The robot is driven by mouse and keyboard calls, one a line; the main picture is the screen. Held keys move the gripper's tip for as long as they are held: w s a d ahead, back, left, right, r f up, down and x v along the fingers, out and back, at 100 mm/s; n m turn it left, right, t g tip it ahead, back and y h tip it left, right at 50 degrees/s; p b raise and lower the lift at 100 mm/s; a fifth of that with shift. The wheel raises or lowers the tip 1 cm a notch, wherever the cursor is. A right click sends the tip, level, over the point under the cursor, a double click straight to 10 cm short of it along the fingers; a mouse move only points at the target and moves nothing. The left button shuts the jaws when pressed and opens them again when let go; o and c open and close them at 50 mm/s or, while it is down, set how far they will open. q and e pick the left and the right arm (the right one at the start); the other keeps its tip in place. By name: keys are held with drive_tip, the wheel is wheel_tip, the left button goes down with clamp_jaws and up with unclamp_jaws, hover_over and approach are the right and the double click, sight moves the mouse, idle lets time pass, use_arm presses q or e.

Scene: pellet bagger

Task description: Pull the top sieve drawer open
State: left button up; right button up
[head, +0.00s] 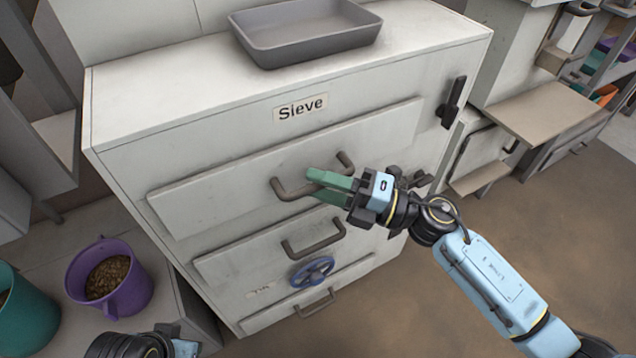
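The top sieve drawer (210,205) is the widest front in the white cabinet, below the "Sieve" label (300,107). Its front looks in line with the drawer fronts below. Its dark bar handle (283,191) is partly hidden by my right gripper (318,184). The green fingers of that gripper lie at the middle of the handle, one above and one below the bar. I cannot tell whether they press on it. My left gripper (180,345) shows only in part at the bottom edge, away from the cabinet handles, with its fingers hidden.
Lower drawers have their own handles (314,247), with a blue handwheel (312,271) between them. A grey tray (305,35) sits on the cabinet top. A purple bucket of pellets (122,300) and a green bucket (25,315) stand at left. The floor at right is clear.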

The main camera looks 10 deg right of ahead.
drive_tip(key=shift+w+a, duration=0.15)
drive_tip(key=shift+a, duration=0.2)
drive_tip(key=shift+c, duration=0.4)
clamp_jaws()
